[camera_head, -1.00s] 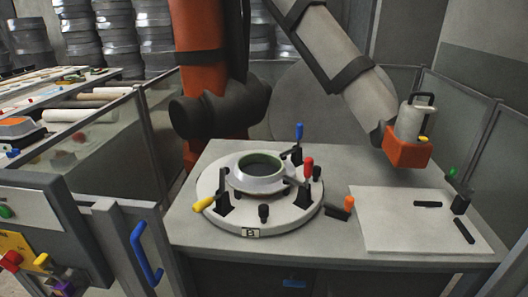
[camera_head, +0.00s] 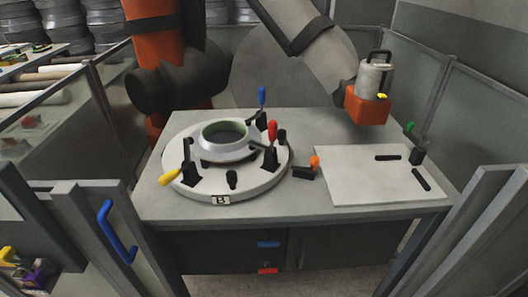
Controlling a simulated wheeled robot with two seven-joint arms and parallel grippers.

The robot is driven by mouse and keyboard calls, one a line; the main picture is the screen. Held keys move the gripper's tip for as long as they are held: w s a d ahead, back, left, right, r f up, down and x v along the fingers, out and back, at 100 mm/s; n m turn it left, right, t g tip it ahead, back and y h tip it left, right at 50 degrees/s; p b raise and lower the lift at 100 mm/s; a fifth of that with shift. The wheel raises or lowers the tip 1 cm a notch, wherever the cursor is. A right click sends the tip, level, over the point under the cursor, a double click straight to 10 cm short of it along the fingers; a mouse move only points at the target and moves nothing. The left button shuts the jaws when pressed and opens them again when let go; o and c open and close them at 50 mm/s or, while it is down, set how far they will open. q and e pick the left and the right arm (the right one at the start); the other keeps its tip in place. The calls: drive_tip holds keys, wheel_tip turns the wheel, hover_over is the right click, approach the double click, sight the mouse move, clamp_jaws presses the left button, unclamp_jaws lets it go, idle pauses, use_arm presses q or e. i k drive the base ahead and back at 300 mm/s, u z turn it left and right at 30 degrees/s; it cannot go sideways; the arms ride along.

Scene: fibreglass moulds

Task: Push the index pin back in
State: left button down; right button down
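A black block with an orange knob (camera_head: 315,162) sits on the table at the right edge of the round turntable; it looks like the index pin. Whether its pin is in or out is too small to tell. The pale turntable (camera_head: 205,190) carries a grey ring-shaped mould (camera_head: 225,152) with a green inner rim. Clamps with yellow (camera_head: 170,177), blue (camera_head: 262,95) and red (camera_head: 272,131) handles stand around the mould. A plate marked B is on the turntable's front edge. Neither of my grippers is in view.
The grey table (camera_head: 330,215) has a white board (camera_head: 365,188) with black bars at right. A large orange and grey arm hangs behind, with an orange tool (camera_head: 368,104) above the table. Fence panels stand at both sides; a blue handle (camera_head: 115,232) is at left. The front is open.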

sight(315, 160)
drive_tip(key=k, duration=1.25)
drive_tip(key=z, duration=0.5)
drive_tip(key=i, duration=1.65)
drive_tip(key=u, duration=0.85)
